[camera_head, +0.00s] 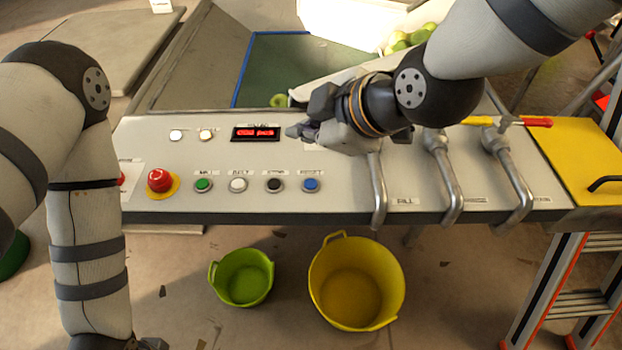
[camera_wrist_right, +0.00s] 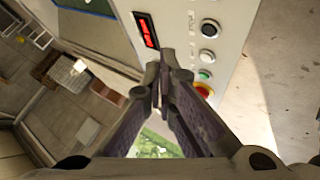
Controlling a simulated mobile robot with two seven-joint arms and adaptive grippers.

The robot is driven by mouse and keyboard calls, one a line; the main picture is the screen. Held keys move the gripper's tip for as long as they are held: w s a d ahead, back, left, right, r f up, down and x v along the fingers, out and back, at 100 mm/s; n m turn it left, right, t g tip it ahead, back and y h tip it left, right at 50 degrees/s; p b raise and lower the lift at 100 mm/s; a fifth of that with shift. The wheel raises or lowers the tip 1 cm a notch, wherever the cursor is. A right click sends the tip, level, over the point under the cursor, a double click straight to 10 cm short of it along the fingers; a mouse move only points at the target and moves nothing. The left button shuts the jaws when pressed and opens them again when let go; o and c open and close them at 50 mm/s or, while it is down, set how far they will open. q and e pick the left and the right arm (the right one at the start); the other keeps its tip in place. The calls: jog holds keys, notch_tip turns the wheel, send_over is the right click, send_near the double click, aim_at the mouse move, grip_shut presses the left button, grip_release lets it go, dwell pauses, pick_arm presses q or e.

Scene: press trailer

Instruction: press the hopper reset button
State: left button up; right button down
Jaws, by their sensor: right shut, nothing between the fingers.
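A control panel (camera_head: 335,205) carries a row of small buttons. The blue button (camera_head: 310,185), whose label seems to read RESET, is at the right end of the row and is uncovered. My right gripper (camera_head: 291,131) is shut and empty above the panel, beside the red display (camera_head: 256,133), up and slightly left of the blue button. In the right wrist view its closed fingers (camera_wrist_right: 162,80) point toward the panel; I cannot make out the blue button there. Only a dark bit of my left gripper (camera_head: 150,344) shows at the bottom edge; its fingers are hidden.
Left of the blue button are black (camera_head: 274,185), white (camera_head: 238,185) and green (camera_head: 203,185) buttons and a red emergency stop (camera_head: 160,180). Bent metal levers (camera_head: 447,180) stand to the right. Green (camera_head: 243,278) and yellow (camera_head: 357,285) buckets stand on the floor below.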

jog(key=b, duration=0.2)
send_over(308, 186)
notch_tip(308, 186, down, 7)
jog(key=shift+f, duration=0.2)
pick_arm(q)
jog(key=shift+s+f+g, duration=0.6)
jog(key=shift+s+f, duration=0.75)
jog(key=shift+s, duration=0.05)
pick_arm(e)
jog(key=shift+f, duration=0.75)
jog(key=shift+f, duration=0.4)
jog(key=shift+f, duration=0.4)
pick_arm(q)
jog(key=shift+w+r+p, duration=0.4)
jog(key=shift+w+r, duration=0.2)
pick_arm(e)
jog(key=shift+r, duration=0.85)
